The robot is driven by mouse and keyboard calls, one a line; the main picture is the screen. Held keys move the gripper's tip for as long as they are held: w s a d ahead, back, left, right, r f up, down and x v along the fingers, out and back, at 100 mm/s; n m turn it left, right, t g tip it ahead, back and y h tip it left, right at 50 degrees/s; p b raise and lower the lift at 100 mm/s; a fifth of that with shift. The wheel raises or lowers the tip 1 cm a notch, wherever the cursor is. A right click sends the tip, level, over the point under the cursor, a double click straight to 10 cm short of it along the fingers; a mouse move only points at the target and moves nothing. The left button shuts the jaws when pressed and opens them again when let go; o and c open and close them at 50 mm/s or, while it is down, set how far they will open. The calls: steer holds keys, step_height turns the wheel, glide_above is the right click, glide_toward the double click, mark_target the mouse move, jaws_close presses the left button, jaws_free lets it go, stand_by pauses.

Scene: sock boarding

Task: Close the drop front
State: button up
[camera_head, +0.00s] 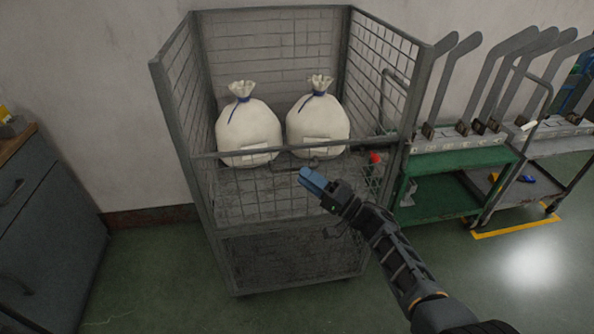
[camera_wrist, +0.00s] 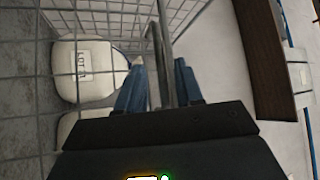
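The drop front (camera_head: 250,195) is the mesh panel on the front of a grey wire cage trolley. My gripper (camera_head: 312,180), with blue fingers, is at the front's right half, just below this rail. In the wrist view, a grey metal bar (camera_wrist: 165,50) runs between the two fingers of my gripper (camera_wrist: 160,80). The fingers lie close on both sides of it; I cannot tell whether they press on it. The latching of the front cannot be made out.
Two tied white bags (camera_head: 248,130) (camera_head: 318,122) sit inside the cage; one bears a label (camera_wrist: 82,60) in the wrist view. A red knob (camera_head: 375,158) is at the cage's right side. A green cart (camera_head: 455,160) stands right; a grey cabinet (camera_head: 45,225) left.

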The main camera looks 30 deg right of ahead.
steer(key=shift+v, duration=1.25)
steer(key=shift+r, duration=0.1)
steer(key=s+a+f+n+t+h, duration=0.1)
steer(key=s+a+h, duration=0.4)
steer(key=s, duration=0.8)
steer(key=s+a+f+t+h, duration=0.1)
steer(key=s+a+h, duration=0.3)
steer(key=s, duration=0.9)
steer(key=s+r+n+g+h, duration=0.1)
steer(key=s+r+n+g, duration=0.2)
steer(key=s+r, duration=0.4)
steer(key=s+r+n+g, duration=0.3)
steer(key=s+r, duration=0.4)
steer(key=s, duration=0.8)
steer(key=shift+a+n+h, duration=0.35)
steer(key=shift+n+h, duration=0.05)
steer(key=shift+n, duration=0.2)
